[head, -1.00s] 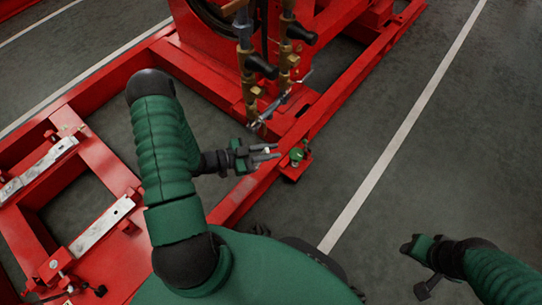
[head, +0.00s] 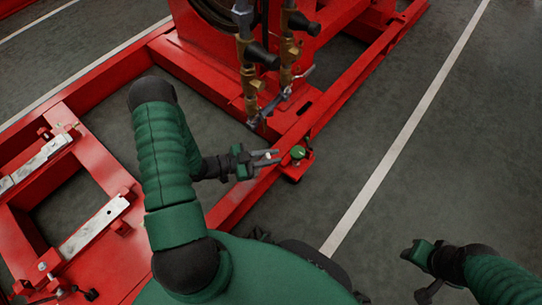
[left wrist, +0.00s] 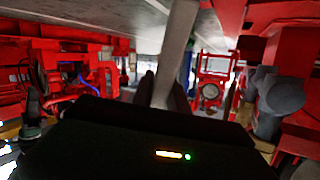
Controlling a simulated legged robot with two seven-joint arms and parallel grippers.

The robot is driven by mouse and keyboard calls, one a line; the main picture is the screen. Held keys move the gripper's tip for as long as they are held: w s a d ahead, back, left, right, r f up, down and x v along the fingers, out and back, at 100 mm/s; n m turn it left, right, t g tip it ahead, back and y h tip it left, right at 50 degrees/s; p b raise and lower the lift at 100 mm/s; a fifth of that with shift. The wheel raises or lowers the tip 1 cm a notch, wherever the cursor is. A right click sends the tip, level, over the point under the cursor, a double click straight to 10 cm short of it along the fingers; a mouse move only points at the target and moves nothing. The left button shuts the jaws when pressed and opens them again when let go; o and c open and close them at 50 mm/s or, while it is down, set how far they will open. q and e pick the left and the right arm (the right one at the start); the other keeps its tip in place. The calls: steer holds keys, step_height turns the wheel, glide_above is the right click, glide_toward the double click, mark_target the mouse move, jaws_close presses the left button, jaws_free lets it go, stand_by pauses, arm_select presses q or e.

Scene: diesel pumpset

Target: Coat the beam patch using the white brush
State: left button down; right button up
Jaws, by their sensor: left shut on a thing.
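My left gripper (head: 274,157) is above the near red beam (head: 238,200), close to its corner. Its fingers are shut on a pale, narrow piece, which I take to be the white brush (head: 268,155). In the left wrist view the brush (left wrist: 177,50) rises as a grey-white bar between the dark fingers (left wrist: 164,95). Its bristles cannot be made out. The beam patch cannot be told apart from the red paint. My right gripper (head: 415,255) is at the lower right over bare floor, too dark to read its jaws.
A small green, round-topped item (head: 298,152) sits on a red bracket just right of the left gripper. Brass valves and pipes (head: 248,75) stand behind it. Silver rails (head: 95,225) lie on the red frame at left. Floor at right is clear.

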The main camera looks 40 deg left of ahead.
steer(key=shift+f+b, duration=0.4)
steer(key=shift+b, duration=0.1)
stand_by(0.8)
steer(key=shift+r, duration=0.1)
